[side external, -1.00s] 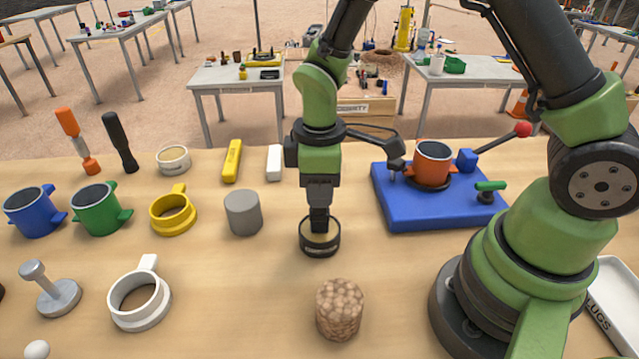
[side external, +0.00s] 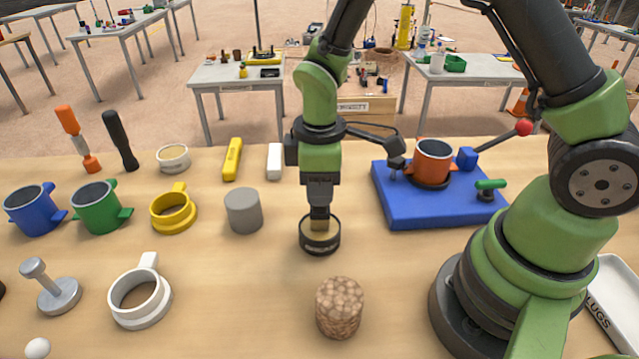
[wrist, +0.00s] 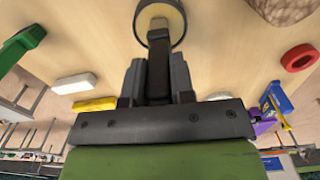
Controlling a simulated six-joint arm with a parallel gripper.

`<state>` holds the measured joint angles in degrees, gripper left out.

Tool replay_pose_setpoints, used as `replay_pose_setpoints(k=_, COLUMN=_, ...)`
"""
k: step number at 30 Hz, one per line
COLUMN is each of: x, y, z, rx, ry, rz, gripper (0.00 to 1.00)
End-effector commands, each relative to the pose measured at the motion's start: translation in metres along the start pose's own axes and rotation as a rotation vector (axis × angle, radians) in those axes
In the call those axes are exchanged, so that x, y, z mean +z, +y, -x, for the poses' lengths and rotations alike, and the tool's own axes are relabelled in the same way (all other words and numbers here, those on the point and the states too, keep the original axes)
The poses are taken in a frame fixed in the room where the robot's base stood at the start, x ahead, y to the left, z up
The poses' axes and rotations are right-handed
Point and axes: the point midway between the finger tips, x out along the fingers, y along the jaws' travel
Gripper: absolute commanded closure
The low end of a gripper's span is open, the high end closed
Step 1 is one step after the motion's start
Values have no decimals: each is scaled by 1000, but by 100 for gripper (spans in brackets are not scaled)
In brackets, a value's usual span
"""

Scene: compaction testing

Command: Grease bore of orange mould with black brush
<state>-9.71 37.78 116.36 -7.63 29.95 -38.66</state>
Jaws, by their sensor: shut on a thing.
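The orange mould (side external: 433,165) stands upright on a blue base plate (side external: 400,215) at the right, its bore open upward. My gripper (side external: 319,205) is left of it, pointing down over a round black-sided tin (side external: 320,244) with pale contents. The gripper is shut on the black brush (wrist: 158,62), which shows between the fingers in the wrist view. The brush's lower end is at the tin, which also shows there (wrist: 177,38); whether it touches the contents I cannot tell.
A brown speckled cylinder (side external: 339,308) stands in front of the tin and a grey cylinder (side external: 244,211) to its left. A red-knobbed lever (side external: 500,140) and a green handle (side external: 490,184) are by the orange mould. Blue and green moulds stand far left.

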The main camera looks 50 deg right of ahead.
Motion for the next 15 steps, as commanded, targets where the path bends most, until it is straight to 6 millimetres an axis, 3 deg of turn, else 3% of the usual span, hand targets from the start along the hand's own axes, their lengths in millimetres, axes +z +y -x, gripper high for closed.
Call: replay_pose_setpoints(k=15, x=0, y=0, z=43, rx=2, ry=3, rz=0, gripper=100)
